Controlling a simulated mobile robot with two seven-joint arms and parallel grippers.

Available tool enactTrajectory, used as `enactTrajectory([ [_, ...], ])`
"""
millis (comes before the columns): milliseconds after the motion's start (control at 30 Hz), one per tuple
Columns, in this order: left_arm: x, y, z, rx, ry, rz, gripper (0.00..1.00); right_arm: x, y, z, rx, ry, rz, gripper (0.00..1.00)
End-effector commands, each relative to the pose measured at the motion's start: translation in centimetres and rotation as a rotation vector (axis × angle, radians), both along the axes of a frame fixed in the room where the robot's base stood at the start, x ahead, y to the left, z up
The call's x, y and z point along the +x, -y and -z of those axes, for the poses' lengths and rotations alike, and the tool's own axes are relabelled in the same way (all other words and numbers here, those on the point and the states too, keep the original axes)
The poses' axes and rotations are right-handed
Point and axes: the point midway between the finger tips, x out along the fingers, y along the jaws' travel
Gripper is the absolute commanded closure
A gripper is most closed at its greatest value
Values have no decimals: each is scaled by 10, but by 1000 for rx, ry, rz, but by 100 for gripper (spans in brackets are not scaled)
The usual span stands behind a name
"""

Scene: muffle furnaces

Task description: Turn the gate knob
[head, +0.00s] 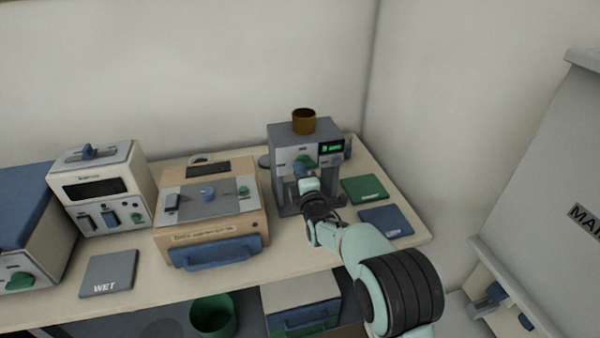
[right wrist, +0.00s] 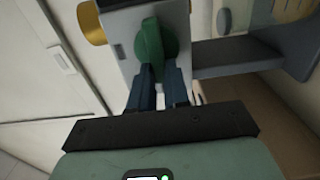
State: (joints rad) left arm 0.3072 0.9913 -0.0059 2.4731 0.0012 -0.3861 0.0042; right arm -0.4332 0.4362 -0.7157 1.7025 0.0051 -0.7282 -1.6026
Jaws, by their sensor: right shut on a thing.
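A grey machine (head: 290,142) with a brown cup-shaped hopper (head: 304,121) on top and a small lit green display stands at the back right of the bench. The green knob (right wrist: 152,45) on its front panel shows large in the right wrist view. My right gripper (head: 301,171) reaches the machine's front from the right side. In the right wrist view its two dark blue fingers (right wrist: 161,78) are shut on the knob, one on each side. In the head view the gripper covers most of the knob. My left gripper is not in view.
A green mat (head: 364,190) and a blue mat (head: 386,221) lie right of the machine. A beige box with a blue handle (head: 215,252) and a white device (head: 102,185) stand to its left. A grey mat (head: 108,273) lies near the front edge.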

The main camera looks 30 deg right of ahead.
Motion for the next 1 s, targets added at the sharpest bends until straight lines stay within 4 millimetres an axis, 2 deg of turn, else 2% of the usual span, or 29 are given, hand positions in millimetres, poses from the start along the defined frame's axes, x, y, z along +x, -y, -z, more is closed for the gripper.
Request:
enactTrajectory([
  [367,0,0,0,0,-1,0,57,0,1,1,-9,-3,1,100],
  [400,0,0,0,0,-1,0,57,0,1,1,-9,-3,1,81],
  [467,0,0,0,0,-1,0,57,0,1,1,-9,-3,1,61],
  [500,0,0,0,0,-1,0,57,0,1,1,-9,-3,1,58],
  [833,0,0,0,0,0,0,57,-3,0,0,-6,-2,0,58],
  [1000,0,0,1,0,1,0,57,-21,-5,0,-2,-1,0,58],
])
